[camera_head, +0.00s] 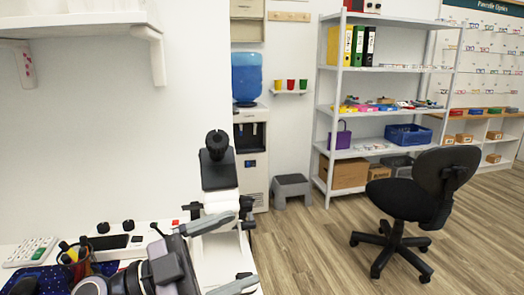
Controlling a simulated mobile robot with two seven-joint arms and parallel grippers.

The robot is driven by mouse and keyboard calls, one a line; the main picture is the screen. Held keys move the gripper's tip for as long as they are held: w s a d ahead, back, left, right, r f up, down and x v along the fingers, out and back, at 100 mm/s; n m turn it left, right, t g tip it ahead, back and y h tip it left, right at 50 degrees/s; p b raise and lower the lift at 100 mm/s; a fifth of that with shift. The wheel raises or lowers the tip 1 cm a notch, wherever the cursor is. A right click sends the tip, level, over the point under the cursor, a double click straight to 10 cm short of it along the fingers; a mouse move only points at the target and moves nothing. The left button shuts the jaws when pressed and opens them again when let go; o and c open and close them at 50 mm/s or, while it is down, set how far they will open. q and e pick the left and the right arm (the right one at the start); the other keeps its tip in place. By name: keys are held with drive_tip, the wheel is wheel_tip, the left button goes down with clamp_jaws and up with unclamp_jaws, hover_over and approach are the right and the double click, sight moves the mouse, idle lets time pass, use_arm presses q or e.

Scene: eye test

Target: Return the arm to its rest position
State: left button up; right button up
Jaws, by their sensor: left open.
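My left gripper (232,250) is at the bottom of the head view, left of centre. Its dark body lies at the lower left and its two grey fingers point right, spread well apart. It is open and I see nothing held between the fingers. My right gripper is not in view.
Left of the gripper are a cup of pens (80,266), a white keypad (30,251) and a control box (112,241). A white wall shelf (82,24) hangs above. Beyond stand a water cooler (249,140), a grey stool (291,187), shelving (333,110) and a black chair (412,199) on open floor.

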use_arm(q)
drive_tip(key=w+a+n+t+y, duration=0.3)
drive_tip(key=a+n+t+y, duration=0.5)
drive_tip(key=n+t, duration=0.5)
drive_tip(key=s+a+f+n+g+y, duration=0.2)
drive_tip(key=a+f+n+g+y, duration=0.1)
drive_tip(key=a+f+n+y, duration=0.55)
drive_tip(key=s+a+f+m+g+y, duration=0.25)
drive_tip(key=s+f+g, duration=1.05)
drive_tip(key=s+f, duration=0.8)
drive_tip(key=w+d+t+h+p, duration=0.1)
drive_tip(key=w+d+t+p, duration=0.2)
drive_tip(key=w+t+p, duration=0.2)
drive_tip(key=t+p, duration=0.1)
drive_tip(key=p, duration=0.1)
drive_tip(key=shift+w+d+f+t+h+p, duration=0.2)
drive_tip(key=shift+w+d+t+h+p, duration=0.1)
drive_tip(key=shift+d+h+p, duration=0.1)
